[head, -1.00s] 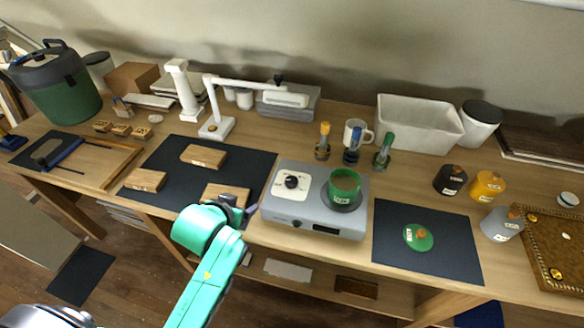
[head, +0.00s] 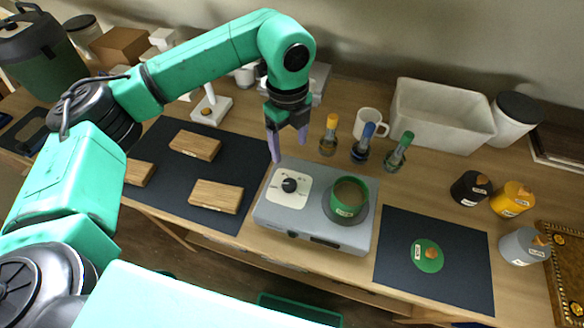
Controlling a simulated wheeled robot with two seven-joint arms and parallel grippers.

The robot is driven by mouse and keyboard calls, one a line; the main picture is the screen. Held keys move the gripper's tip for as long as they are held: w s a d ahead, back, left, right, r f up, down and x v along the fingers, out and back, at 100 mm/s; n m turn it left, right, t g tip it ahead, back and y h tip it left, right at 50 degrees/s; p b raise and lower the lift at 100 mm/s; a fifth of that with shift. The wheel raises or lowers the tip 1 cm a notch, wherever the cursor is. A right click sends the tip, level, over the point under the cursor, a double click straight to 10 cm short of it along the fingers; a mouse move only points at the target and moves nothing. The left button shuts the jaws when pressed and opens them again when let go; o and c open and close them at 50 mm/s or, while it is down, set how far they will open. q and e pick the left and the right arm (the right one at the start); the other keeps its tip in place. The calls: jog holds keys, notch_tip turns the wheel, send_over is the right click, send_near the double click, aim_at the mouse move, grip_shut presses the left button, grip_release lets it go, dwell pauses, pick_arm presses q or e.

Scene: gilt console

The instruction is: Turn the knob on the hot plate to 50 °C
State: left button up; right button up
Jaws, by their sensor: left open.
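The grey hot plate (head: 316,231) stands near the front edge of the table. Its black knob (head: 290,185) sits on a white dial (head: 303,199) on the left of its top; the dial markings are too small to read. A green pot (head: 347,197) stands on the round heating plate at the right. My left gripper (head: 288,152) is open and points down, with purple fingertips above and behind the knob, apart from it. Nothing is between the fingers. My right gripper is not in view.
Wooden blocks (head: 215,196) lie on a dark mat left of the hot plate. Bottles with coloured tops (head: 362,146) and a white mug (head: 371,123) stand behind it. A dark mat (head: 455,275) with a green lid (head: 428,255) lies to the right.

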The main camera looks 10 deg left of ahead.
pick_arm(q)
jog(key=p, duration=0.3)
send_over(289, 184)
notch_tip(289, 184, down, 6)
jog(key=shift+s+r, duration=0.1)
jog(key=shift+s, duration=0.05)
jog(key=f, duration=0.2)
jog(key=f+p, duration=0.1)
jog(key=f, duration=0.4)
jog(key=shift+w+f, duration=0.25)
jog(key=shift+f, duration=0.4)
grip_shut()
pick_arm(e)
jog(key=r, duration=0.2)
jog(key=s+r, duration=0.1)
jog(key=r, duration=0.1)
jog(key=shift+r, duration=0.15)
